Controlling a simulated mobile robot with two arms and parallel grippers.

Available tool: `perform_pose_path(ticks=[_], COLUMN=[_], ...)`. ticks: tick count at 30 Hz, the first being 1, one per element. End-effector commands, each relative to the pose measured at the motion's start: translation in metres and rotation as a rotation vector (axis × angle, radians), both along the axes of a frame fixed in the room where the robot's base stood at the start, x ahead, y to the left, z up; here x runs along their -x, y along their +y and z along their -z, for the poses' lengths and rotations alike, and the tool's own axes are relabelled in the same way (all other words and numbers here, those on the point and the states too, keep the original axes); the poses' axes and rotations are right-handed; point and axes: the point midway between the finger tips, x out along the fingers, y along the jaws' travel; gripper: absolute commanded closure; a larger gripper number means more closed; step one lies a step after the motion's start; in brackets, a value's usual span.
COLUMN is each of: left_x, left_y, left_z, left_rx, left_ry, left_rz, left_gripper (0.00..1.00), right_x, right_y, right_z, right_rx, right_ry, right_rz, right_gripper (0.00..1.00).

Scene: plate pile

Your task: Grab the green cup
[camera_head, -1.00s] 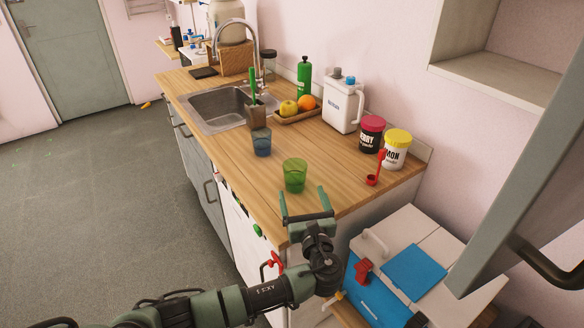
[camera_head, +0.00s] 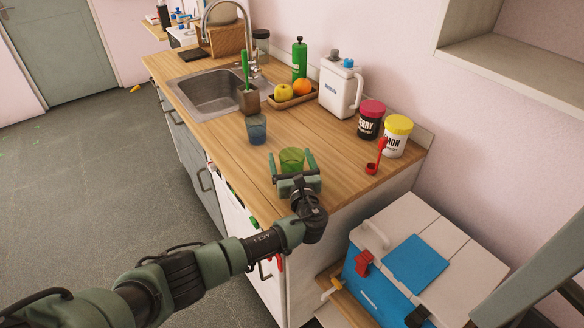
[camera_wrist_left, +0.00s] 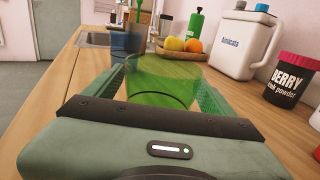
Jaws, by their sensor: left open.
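The green cup (camera_head: 291,159) is see-through and stands upright on the wooden counter near its front end. My left gripper (camera_head: 292,168) is open, with one finger on each side of the cup. In the left wrist view the green cup (camera_wrist_left: 165,80) sits between the two fingers (camera_wrist_left: 163,90), close in front of the palm. Its lower part is partly hidden by the gripper in the head view. I cannot tell whether the fingers touch it. My right gripper is not in view.
A blue cup (camera_head: 256,129) stands behind and left of the green cup. A red scoop (camera_head: 373,166), a berry jar (camera_head: 370,119), a lemon jar (camera_head: 397,136), a white jug (camera_head: 340,89) and a fruit tray (camera_head: 277,105) stand further back and right. A cooler box (camera_head: 408,247) sits below.

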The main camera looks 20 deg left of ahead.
Motion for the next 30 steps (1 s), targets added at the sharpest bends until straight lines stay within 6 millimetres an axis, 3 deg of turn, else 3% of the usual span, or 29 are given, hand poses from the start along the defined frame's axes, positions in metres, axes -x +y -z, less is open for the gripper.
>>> perform_pose_path(ticks=[8, 11, 15, 16, 25, 30], left_x=[-0.005, -0.005, -0.004, -0.004, -0.005, -0.005], left_y=[0.002, 0.002, 0.002, 0.002, 0.003, 0.003], left_z=[0.000, 0.000, 0.000, 0.000, -0.002, -0.018], left_rx=[0.000, 0.000, 0.000, 0.000, 0.001, 0.004], left_ry=[0.001, 0.001, 0.001, 0.001, 0.000, -0.002], left_rz=[0.001, 0.001, 0.000, 0.000, 0.000, 0.000], left_gripper=[0.15, 0.37, 0.76, 0.80, 0.80, 0.80], right_x=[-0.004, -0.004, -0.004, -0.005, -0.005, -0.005], right_y=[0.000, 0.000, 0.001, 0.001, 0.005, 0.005], right_z=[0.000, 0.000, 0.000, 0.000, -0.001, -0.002], right_rx=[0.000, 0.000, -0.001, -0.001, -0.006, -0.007], right_ry=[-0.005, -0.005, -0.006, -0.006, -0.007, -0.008], right_rz=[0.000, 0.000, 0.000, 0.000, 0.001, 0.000], right_gripper=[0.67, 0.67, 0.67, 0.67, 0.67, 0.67])
